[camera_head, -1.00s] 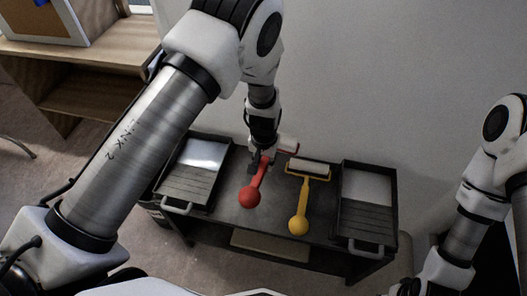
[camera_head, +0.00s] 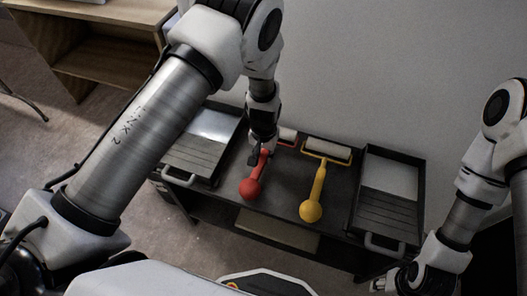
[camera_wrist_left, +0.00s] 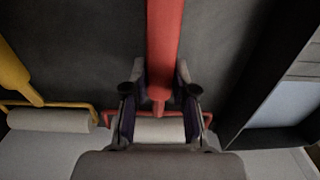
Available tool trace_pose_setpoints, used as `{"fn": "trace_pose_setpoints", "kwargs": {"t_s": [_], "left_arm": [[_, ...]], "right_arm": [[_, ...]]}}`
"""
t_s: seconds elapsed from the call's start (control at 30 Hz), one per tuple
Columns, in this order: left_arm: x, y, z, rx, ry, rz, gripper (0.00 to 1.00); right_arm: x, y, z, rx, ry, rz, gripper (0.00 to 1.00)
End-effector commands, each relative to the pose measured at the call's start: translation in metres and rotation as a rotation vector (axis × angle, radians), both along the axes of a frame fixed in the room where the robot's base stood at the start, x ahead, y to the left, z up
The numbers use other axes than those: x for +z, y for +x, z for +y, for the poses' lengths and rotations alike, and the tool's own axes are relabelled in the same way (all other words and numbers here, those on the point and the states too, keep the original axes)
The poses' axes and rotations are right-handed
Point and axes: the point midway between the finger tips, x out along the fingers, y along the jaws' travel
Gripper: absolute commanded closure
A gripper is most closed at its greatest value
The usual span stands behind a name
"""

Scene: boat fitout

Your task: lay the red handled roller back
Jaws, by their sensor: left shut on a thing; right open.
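The red handled roller (camera_head: 252,184) lies over the dark table between the two trays, its ball end toward me and its pale roller toward the wall. My left gripper (camera_head: 262,150) is shut on its red handle near the frame end. In the left wrist view the red handle (camera_wrist_left: 164,45) runs between the fingers of my left gripper (camera_wrist_left: 160,100), with the pale roller (camera_wrist_left: 160,130) beyond. I cannot tell whether it touches the table. My right gripper (camera_head: 388,283) is open and empty at the lower right, away from the table.
A yellow handled roller (camera_head: 317,187) lies just right of the red one. Black trays stand at the left (camera_head: 205,150) and right (camera_head: 388,200) of the dark table (camera_head: 284,200). A wall is close behind. A wooden shelf (camera_head: 95,55) stands at the upper left.

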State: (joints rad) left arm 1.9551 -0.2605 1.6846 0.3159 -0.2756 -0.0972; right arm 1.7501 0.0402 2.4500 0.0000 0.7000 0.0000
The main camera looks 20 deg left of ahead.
Motion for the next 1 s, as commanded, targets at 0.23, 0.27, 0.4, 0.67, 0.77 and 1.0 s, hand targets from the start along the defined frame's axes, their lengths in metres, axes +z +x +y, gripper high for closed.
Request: {"fn": "trace_pose_setpoints", "kwargs": {"t_s": [0.23, 0.27, 0.4, 0.67, 0.77, 1.0], "left_arm": [[-0.005, 0.000, 0.000, 0.001, 0.000, -0.001, 1.00], [-0.005, 0.000, 0.000, 0.001, 0.000, -0.001, 1.00], [-0.005, 0.000, 0.000, 0.001, 0.000, -0.001, 0.45], [-0.005, 0.000, 0.000, 0.001, 0.000, 0.000, 0.45], [0.000, 0.000, 0.000, 0.000, 0.000, -0.001, 0.45], [0.049, 0.002, -0.001, 0.002, 0.001, -0.005, 0.45]], "right_arm": [[-0.002, 0.000, 0.000, 0.000, 0.000, 0.000, 0.49], [-0.002, 0.000, 0.000, 0.000, 0.000, 0.000, 0.49], [-0.002, 0.000, 0.000, 0.000, 0.000, 0.000, 0.49], [-0.002, 0.000, 0.000, 0.000, 0.000, 0.000, 0.49], [-0.002, 0.000, 0.000, 0.000, 0.000, 0.000, 0.49], [-0.002, 0.000, 0.000, 0.000, 0.000, 0.000, 0.49]]}}
